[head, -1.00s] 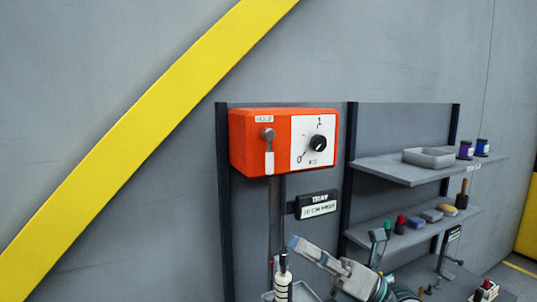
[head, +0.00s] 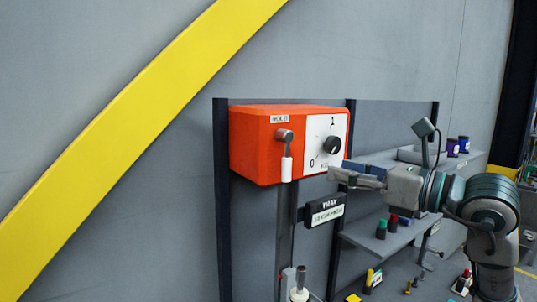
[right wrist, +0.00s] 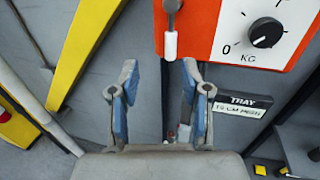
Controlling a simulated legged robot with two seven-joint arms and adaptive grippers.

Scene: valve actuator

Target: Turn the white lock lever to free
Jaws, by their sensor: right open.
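The white lock lever (head: 287,168) hangs straight down from a grey pivot on the front of the orange box (head: 256,150), under a small label that seems to read HOLD. Its white grip also shows in the right wrist view (right wrist: 170,46), at the top centre, beyond the fingertips. My right gripper (head: 342,173) is to the right of the lever in the head view, apart from it, just below the box's right corner. In the right wrist view its two blue-padded fingers (right wrist: 158,85) are open with nothing between them. My left gripper is not in view.
A black knob (head: 332,145) sits on the white dial plate, right of the lever. A TRAY sign (head: 324,209) hangs below the box. Grey shelves (head: 385,238) with small items stand at right, partly behind my right arm.

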